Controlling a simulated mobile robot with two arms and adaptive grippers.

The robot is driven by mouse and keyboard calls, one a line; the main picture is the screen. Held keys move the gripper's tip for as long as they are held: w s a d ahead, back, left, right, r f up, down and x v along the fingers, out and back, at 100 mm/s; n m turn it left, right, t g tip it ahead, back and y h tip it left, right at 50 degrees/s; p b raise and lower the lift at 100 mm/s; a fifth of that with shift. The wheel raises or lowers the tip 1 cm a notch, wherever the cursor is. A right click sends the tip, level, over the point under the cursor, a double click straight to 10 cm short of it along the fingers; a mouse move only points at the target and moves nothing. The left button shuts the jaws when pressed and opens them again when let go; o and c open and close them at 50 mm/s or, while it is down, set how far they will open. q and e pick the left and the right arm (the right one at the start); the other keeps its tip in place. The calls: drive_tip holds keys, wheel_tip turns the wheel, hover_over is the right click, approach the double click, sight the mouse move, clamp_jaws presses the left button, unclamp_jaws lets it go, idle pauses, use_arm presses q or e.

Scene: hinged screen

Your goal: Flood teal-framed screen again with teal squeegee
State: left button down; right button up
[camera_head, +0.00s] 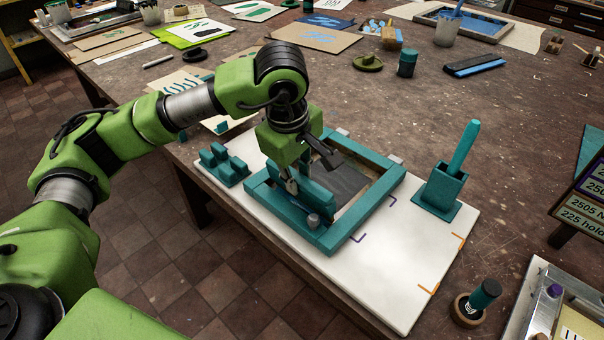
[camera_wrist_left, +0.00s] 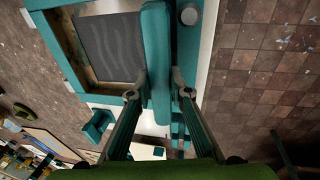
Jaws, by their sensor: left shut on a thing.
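The teal-framed screen (camera_head: 370,211) lies on the white base board (camera_head: 385,286) in the head view; its frame (camera_wrist_left: 53,47) and dark grey mesh (camera_wrist_left: 108,45) also show in the left wrist view. My left gripper (camera_head: 307,173) is shut on the teal squeegee (camera_head: 314,196), over the near-left part of the screen. In the left wrist view the squeegee (camera_wrist_left: 157,50) runs lengthwise between the two fingers (camera_wrist_left: 159,95), along one side of the mesh. Its lower edge is hidden, so I cannot tell whether it touches the mesh. My right gripper is out of view.
A teal notched rest (camera_head: 222,166) stands on the board left of the screen. A teal holder (camera_head: 438,192) with an upright teal-handled tool (camera_head: 464,147) stands right.

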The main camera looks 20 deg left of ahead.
use_arm(q)
drive_tip(key=shift+s+a, duration=0.25)
drive_tip(key=shift+s, duration=0.4)
drive_tip(key=shift+s+f+b, duration=0.15)
drive_tip(key=shift+s+b, duration=0.05)
drive_tip(key=shift+b, duration=0.1)
